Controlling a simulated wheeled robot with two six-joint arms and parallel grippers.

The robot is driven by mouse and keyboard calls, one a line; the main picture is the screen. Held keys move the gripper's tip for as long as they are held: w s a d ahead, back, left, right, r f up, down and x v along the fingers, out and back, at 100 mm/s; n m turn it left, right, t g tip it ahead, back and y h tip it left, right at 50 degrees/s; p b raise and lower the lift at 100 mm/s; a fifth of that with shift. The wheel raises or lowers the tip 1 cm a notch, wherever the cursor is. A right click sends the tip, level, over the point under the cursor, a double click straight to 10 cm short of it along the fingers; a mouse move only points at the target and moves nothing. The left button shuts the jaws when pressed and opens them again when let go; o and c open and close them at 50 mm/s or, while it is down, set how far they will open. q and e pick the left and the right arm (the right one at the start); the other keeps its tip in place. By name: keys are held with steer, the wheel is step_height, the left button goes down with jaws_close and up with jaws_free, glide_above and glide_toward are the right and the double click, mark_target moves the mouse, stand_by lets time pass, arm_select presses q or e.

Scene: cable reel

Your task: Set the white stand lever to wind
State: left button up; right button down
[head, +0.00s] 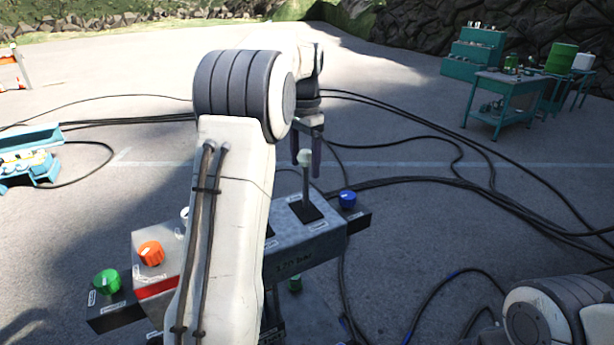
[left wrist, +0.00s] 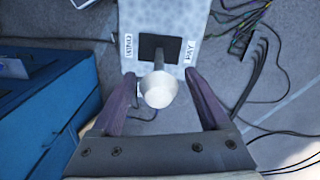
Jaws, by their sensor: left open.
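The white stand lever (head: 305,158) has a pale round knob on a grey rod. The rod rises from a black plate (head: 305,211) on the grey control stand (head: 300,250). In the left wrist view the white knob (left wrist: 159,90) sits between the fingers of my open left gripper (left wrist: 160,76), with a gap on each side. The WIND label (left wrist: 128,46) is left of the plate and the PAY label (left wrist: 190,51) right of it. The rod shows no clear lean to either label. In the head view my left gripper (head: 307,153) is around the knob. My right gripper is out of view.
The stand also carries a green knob (head: 107,281), an orange knob (head: 150,253) and a blue knob (head: 347,199). My left arm hides its middle. Black cables (head: 430,180) cross the pavement. A teal table (head: 513,85) stands far right.

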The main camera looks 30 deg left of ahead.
mark_target(306, 182)
arm_select(q)
steer(key=shift+f+p, duration=0.45)
steer(key=shift+f, duration=1.9)
steer(key=shift+d, duration=0.1)
jaws_close()
